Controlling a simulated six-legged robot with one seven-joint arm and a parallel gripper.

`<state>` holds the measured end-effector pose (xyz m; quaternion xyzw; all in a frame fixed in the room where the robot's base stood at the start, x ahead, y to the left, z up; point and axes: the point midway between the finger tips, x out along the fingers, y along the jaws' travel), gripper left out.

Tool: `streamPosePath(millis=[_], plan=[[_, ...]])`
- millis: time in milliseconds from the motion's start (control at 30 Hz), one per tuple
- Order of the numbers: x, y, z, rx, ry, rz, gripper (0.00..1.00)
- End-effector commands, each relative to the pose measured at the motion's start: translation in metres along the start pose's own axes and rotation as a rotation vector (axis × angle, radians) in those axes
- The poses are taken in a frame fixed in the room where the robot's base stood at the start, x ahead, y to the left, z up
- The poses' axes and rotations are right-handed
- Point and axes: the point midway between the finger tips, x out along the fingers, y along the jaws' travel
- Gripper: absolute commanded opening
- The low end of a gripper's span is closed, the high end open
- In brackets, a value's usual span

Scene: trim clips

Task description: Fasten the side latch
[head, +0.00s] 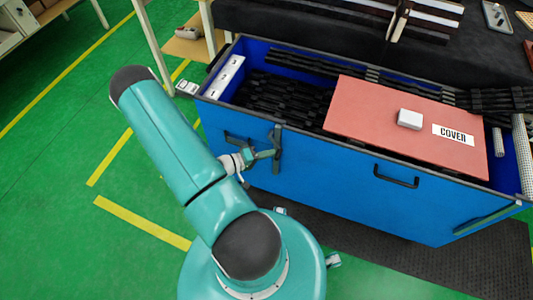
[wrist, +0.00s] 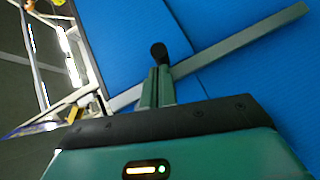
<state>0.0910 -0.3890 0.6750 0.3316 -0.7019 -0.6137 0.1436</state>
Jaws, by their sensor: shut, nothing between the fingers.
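The blue crate (head: 330,185) has a dark upright latch piece (head: 277,140) on its near side, left of the middle. My gripper (head: 266,154) is at this piece, shut and empty. In the wrist view my gripper (wrist: 157,88) lies against or just in front of a grey-green latch bar (wrist: 240,40), which slants up to the right across the blue wall. A black rounded knob (wrist: 158,52) shows at the fingertips. I cannot tell whether the fingers touch the bar or the knob.
A red cover (head: 375,115) labelled COVER lies on the crate with a white block (head: 410,119) on it. Dark parts (head: 285,95) fill the crate's left part. A black handle (head: 396,177) juts from the near wall. Green floor lies clear at left.

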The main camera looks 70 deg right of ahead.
Motion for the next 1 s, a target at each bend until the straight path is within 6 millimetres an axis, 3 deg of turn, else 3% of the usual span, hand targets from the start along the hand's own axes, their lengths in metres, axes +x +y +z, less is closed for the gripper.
streamPosePath(millis=[467,1000], plan=[[0.004,0.003,0.004,-0.103,0.002,0.105,0.00],[0.014,0.021,0.014,-0.445,0.003,0.449,0.00]])
